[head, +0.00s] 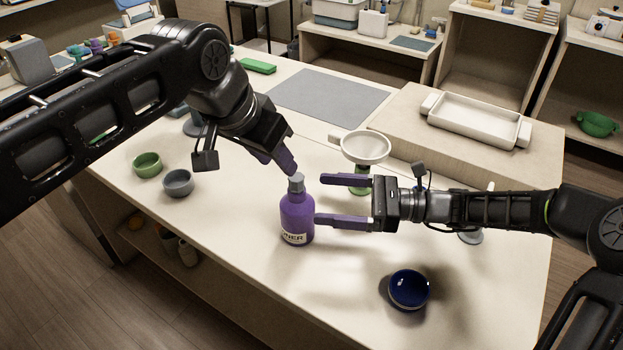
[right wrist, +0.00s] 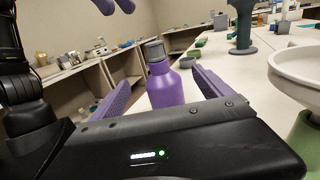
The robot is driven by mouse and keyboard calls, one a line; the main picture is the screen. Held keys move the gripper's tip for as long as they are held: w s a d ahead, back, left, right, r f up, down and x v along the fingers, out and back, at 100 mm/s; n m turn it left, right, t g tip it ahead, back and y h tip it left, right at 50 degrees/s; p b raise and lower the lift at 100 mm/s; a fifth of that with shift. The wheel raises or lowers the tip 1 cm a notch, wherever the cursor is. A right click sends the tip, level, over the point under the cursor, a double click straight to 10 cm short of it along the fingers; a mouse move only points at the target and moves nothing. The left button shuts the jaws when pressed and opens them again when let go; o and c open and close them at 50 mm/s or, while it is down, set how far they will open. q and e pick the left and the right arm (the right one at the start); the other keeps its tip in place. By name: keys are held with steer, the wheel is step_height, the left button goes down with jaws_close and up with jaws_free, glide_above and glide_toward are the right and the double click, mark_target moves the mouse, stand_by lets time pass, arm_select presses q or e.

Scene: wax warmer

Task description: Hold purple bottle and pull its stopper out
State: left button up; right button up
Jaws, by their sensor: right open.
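The purple bottle (head: 297,222) stands upright on the table, with a grey stopper (head: 296,183) seated in its neck. In the right wrist view the bottle (right wrist: 165,90) and its stopper (right wrist: 153,50) show upright between my right fingers. My right gripper (head: 321,200) is open and empty just right of the bottle, its fingers pointing at it. Its lower fingertip appears close to the bottle's side; whether they touch I cannot tell. My left gripper (head: 277,160) is above the stopper and slightly left, pointing down, its fingertips apart and empty.
A white dish on a green stand (head: 363,150) is close behind my right gripper. A dark blue bowl (head: 408,289) sits at front right. Green (head: 147,165) and grey (head: 178,184) cups stand left. A white tray (head: 476,122) lies on a raised board. The table before the bottle is clear.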

mark_target(295, 219)
step_height(295, 219, down, 8)
steer(key=shift+r, duration=0.25)
steer(key=a, duration=0.2)
steer(key=w+a, duration=0.1)
steer(key=a, duration=0.4)
steer(key=shift+w+a+r, duration=0.15)
steer(key=shift+a+r, duration=0.05)
steer(key=shift+c, duration=0.2)
jaws_close()
stand_by(0.9)
arm_select(q)
steer(key=shift+o, duration=0.2)
